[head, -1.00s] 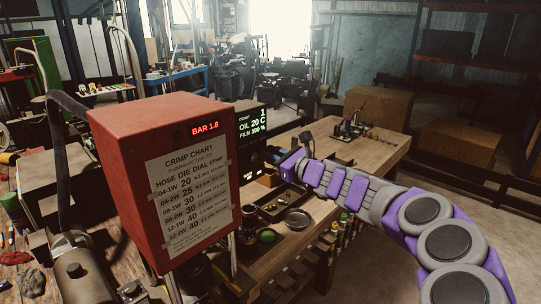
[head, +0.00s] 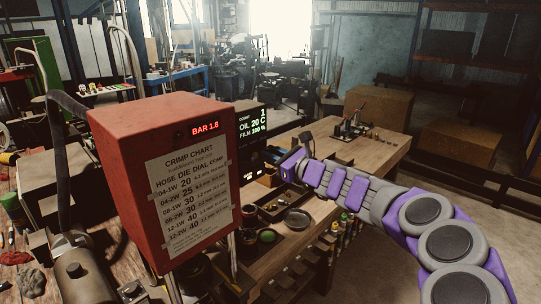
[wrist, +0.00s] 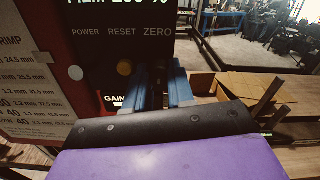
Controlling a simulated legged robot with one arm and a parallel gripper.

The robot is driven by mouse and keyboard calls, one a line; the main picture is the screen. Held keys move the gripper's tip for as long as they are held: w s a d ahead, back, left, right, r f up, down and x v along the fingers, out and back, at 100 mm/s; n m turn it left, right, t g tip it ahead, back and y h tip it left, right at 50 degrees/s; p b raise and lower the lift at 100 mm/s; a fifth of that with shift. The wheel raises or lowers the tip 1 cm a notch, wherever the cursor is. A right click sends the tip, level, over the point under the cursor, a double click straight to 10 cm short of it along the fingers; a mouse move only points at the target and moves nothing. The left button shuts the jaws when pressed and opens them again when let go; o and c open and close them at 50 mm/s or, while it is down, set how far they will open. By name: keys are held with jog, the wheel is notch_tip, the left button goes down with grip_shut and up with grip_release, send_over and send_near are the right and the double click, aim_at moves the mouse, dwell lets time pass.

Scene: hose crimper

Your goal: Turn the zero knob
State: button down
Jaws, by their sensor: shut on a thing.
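The control panel (wrist: 105,50) carries the labels POWER, RESET and ZERO in the wrist view. The zero knob sits below the ZERO label, mostly hidden between my blue fingers. My gripper (wrist: 157,75) is shut on it, with one finger on each side. In the head view, my gripper's purple end reaches in beside the display unit (head: 250,122), which reads OIL 20 C and FILM 100 %. The knob and fingertips are hidden there.
A red box (head: 150,125) with a crimp chart and BAR 1.8 readout stands left of the display. Round buttons sit left of the knob.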

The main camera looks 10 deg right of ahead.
dwell(0.3)
jog(key=c, duration=1.3)
grip_release()
jog(key=shift+s, duration=0.1)
jog(key=shift+o, duration=0.3)
jog(key=shift+s+d+r, duration=0.1)
jog(key=shift+s, duration=0.05)
jog(key=p+v, duration=0.1)
jog(key=v, duration=1.6)
jog(key=shift+d, duration=0.3)
